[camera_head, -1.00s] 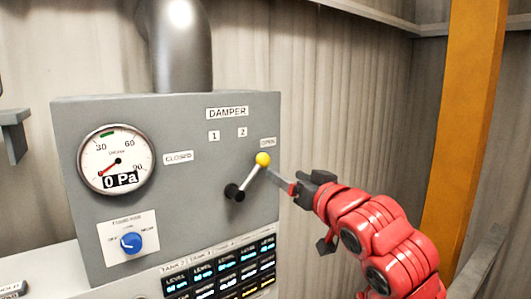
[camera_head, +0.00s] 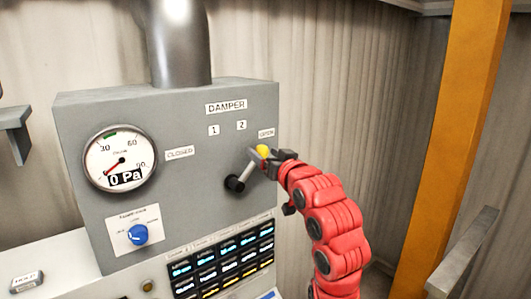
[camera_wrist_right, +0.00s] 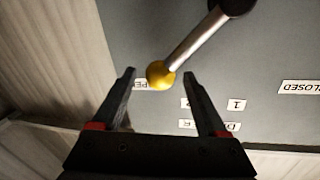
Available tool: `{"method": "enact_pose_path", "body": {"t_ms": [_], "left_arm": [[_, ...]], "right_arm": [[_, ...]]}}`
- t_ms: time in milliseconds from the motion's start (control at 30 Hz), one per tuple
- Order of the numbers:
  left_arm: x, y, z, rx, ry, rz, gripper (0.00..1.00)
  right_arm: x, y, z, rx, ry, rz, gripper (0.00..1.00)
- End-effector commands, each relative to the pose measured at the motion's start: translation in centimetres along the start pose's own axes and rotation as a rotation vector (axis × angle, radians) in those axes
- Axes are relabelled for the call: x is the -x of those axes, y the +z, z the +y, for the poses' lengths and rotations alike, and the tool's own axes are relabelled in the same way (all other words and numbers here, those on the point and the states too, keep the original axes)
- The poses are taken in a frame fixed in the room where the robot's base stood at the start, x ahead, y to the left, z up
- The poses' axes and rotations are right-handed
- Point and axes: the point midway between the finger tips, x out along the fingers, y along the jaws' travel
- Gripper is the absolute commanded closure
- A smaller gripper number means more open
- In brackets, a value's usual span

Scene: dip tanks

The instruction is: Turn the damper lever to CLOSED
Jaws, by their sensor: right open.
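The damper lever (camera_head: 246,171) is a metal rod with a yellow ball knob (camera_head: 262,151) on a black pivot (camera_head: 234,184). It points up and right, toward the OPEN label (camera_head: 266,133). The CLOSED label (camera_head: 180,153) is left of the pivot. My right gripper (camera_head: 272,160) is at the knob in the head view. In the right wrist view the gripper (camera_wrist_right: 160,85) is open, and the yellow knob (camera_wrist_right: 160,74) lies between its fingertips, with a gap on each side. My left gripper is not in view.
The grey panel (camera_head: 90,210) carries a round gauge (camera_head: 120,158) reading 0 Pa, a blue knob (camera_head: 138,235) and lit displays (camera_head: 222,258) below. A metal duct (camera_head: 178,45) rises above it. An orange post (camera_head: 455,140) stands at the right.

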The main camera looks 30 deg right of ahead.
Motion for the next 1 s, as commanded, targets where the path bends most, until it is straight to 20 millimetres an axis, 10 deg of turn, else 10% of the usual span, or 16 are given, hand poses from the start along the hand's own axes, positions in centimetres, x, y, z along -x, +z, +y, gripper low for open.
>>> {"method": "enact_pose_path", "body": {"t_ms": [467, 1000], "left_arm": [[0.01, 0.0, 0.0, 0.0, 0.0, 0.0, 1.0], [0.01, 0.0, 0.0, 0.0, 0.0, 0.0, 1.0]], "right_arm": [[0.03, -0.02, 0.01, 0.0, 0.0, 0.0, 1.0], [0.04, -0.03, 0.02, 0.0, 0.0, 0.0, 1.0]]}}
